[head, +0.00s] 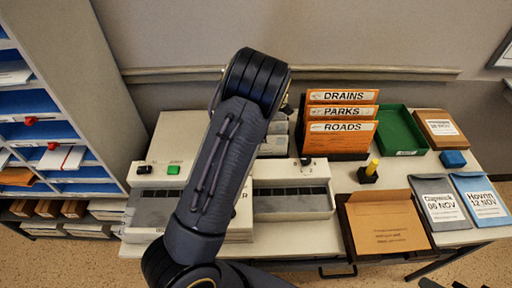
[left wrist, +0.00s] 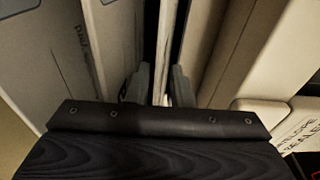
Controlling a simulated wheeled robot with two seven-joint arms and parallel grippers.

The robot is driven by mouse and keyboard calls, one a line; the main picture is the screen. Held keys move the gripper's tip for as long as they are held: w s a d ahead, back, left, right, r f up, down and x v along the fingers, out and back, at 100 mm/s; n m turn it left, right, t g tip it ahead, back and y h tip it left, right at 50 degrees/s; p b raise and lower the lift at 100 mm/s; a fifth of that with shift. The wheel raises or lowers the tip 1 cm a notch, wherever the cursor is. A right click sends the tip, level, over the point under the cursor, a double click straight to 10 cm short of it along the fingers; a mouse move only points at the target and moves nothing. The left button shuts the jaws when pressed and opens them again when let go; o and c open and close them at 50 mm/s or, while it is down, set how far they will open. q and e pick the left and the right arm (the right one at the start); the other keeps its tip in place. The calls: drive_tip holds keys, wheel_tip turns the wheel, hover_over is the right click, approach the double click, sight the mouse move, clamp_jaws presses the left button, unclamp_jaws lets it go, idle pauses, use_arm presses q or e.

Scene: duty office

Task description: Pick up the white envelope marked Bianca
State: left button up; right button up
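No name Bianca is legible in either view. In the left wrist view, my left gripper (left wrist: 161,88) has its two fingers apart. A thin, pale upright edge (left wrist: 164,45) stands between them, seemingly an envelope or card seen edge-on. I see a gap beside it and cannot tell whether a finger touches it. Pale upright sheets (left wrist: 115,40) stand left of the fingers, one with sideways handwriting I cannot read. In the head view my arm crosses the centre and hides the left gripper. My right gripper is not in view.
Shelves with blue compartments (head: 35,131) stand left. The table holds a machine with a green button (head: 173,170), orange folders (head: 341,128), a green tray (head: 400,130), a brown folder (head: 388,226) and grey and blue dated envelopes (head: 441,205). A wall rail (head: 390,73) runs behind.

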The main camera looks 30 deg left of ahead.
use_arm(q)
clamp_jaws()
drive_tip(key=shift+r, duration=0.2)
